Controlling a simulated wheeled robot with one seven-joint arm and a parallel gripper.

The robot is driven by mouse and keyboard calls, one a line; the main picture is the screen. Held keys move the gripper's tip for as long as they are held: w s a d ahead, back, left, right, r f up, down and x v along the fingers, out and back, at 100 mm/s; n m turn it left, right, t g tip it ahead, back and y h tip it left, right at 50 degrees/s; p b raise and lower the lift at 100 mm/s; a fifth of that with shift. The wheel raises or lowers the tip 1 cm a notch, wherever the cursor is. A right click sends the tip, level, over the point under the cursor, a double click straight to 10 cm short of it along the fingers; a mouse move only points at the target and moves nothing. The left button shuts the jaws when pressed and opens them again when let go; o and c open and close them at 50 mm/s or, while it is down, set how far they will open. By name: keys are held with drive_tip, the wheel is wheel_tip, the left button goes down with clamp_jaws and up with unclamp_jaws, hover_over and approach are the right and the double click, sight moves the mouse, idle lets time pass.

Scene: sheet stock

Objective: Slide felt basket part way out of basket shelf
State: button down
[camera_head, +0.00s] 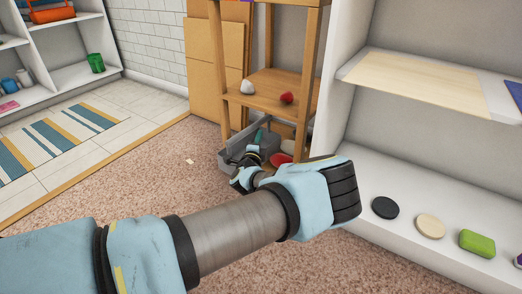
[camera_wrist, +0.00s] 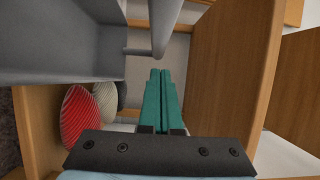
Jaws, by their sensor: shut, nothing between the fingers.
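The grey felt basket (camera_head: 224,158) sits low in the wooden basket shelf (camera_head: 262,97), its near end showing at the shelf's open front. In the wrist view the basket (camera_wrist: 65,72) fills the upper left, and a rounded grey bar (camera_wrist: 163,22) hangs above the fingertips. My gripper (camera_wrist: 160,75) has its two teal fingers shut together with nothing between them. They point into the shelf beside the basket, close to the grey bar; contact cannot be told. In the head view my gripper (camera_head: 259,137) is at the basket, and my wrist hides part of it.
A red striped item (camera_wrist: 82,115) and a pale one (camera_wrist: 105,100) lie beside the basket. A wooden side panel (camera_wrist: 225,75) stands close on the right. A white shelf unit (camera_head: 420,178) with small items is at the right. Carpet (camera_head: 130,195) in front is mostly clear.

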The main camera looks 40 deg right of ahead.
sight(251, 131)
drive_tip(key=shift+w+a+b, duration=0.15)
drive_tip(key=shift+w+a, duration=0.1)
drive_tip(key=shift+w, duration=0.35)
drive_tip(key=shift+w+a+b, duration=0.15)
drive_tip(key=shift+w+a, duration=0.1)
drive_tip(key=shift+w, duration=0.3)
drive_tip(key=shift+w+a+r+p, duration=0.1)
drive_tip(key=shift+w+a+p, duration=0.3)
drive_tip(key=shift+w, duration=0.4)
drive_tip(key=shift+s+d, duration=0.1)
